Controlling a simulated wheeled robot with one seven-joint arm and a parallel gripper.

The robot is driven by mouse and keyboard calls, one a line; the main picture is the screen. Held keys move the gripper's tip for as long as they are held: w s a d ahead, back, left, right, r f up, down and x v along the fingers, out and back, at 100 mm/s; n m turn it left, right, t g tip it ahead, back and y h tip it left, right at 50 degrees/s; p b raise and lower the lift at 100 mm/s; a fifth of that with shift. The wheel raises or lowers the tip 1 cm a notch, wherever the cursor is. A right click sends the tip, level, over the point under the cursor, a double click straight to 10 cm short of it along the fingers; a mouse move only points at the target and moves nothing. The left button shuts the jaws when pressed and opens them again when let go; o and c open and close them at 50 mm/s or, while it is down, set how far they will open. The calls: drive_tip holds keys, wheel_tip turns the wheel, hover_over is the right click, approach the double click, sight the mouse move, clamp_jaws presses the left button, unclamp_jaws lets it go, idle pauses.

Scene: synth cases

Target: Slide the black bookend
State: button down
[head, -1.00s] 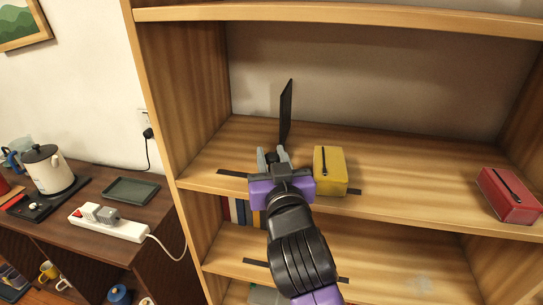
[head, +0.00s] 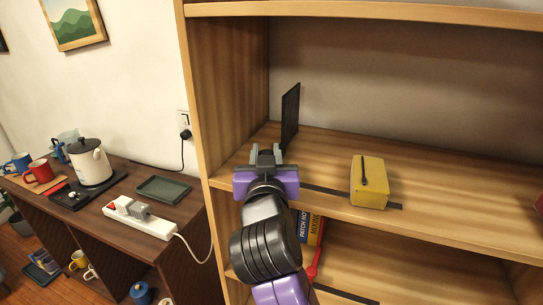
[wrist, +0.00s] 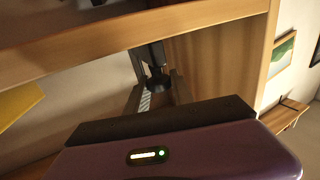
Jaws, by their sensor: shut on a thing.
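The black bookend (head: 290,117) stands upright as a thin dark plate on the wooden shelf (head: 325,170), close to the shelf's left side wall. My gripper (head: 266,155) is at its front, low over the shelf board. In the wrist view, my gripper's fingers (wrist: 158,97) are on either side of a black knob-like part of the bookend (wrist: 157,78), shut on it. The fingers and wrist hide part of the bookend's lower front in the head view.
A dark strip (head: 335,193) runs along the shelf's front. The left side wall (head: 230,90) is close by. A side table with a kettle (head: 88,162) and power strip (head: 140,218) is at left.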

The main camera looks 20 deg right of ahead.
drive_tip(key=c, duration=1.1)
unclamp_jaws()
drive_tip(key=shift+s, duration=0.1)
drive_tip(key=shift+b+v, duration=0.9)
drive_tip(key=shift+v, duration=2.9)
wheel_tip(320, 180, up, 4)
drive_tip(key=a+n+t+y, duration=0.2)
drive_tip(key=a, duration=0.1)
drive_tip(key=s+f+n+t+y, duration=0.1)
drive_tip(key=s+f+n+y, duration=0.3)
drive_tip(key=s+f+y, duration=0.35)
drive_tip(key=s+d+f+m+g+h, duration=0.1)
drive_tip(key=s+d+f+g, duration=0.1)
drive_tip(key=s+d+f, duration=0.2)
drive_tip(key=s+d+f+m+g+h, duration=0.1)
drive_tip(key=s+d+f, duration=0.3)
drive_tip(key=s+f, duration=0.5)
drive_tip(key=s+d+f+m+g+h, duration=0.1)
drive_tip(key=s+f, duration=0.6)
drive_tip(key=s, duration=1.3)
drive_tip(key=shift+s+d+f+g+h, duration=0.15)
drive_tip(key=shift+d+g+h, duration=0.35)
drive_tip(key=shift+d, duration=0.3)
drive_tip(key=shift+s+d+f+g+h, duration=0.15)
drive_tip(key=shift+d+g+h, duration=0.15)
drive_tip(key=shift+d+h, duration=0.4)
